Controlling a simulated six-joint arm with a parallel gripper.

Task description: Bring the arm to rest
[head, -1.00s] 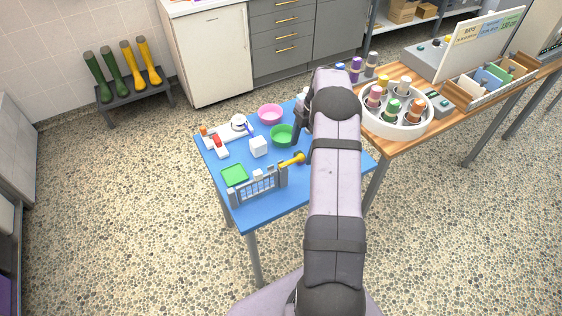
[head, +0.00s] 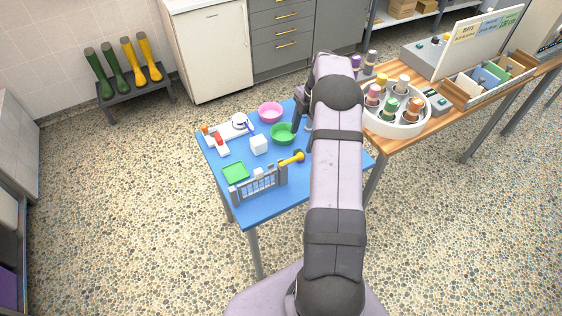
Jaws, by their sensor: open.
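My arm rises from the bottom of the head view, bent at the elbow, above the right part of the blue table (head: 262,207). The dark end with my gripper (head: 299,108) shows small beside the elbow, above the table's far edge and right of the pink bowl (head: 270,113). My gripper is open, and I see nothing held in it. Part of the wrist is hidden behind the arm.
On the blue table are a green bowl (head: 283,133), a white block (head: 258,145), a yellow dumbbell-like toy (head: 292,159), a green tray (head: 235,172) and a small grey gate (head: 258,186). A wooden table (head: 383,147) with a round white rack (head: 395,129) stands right.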

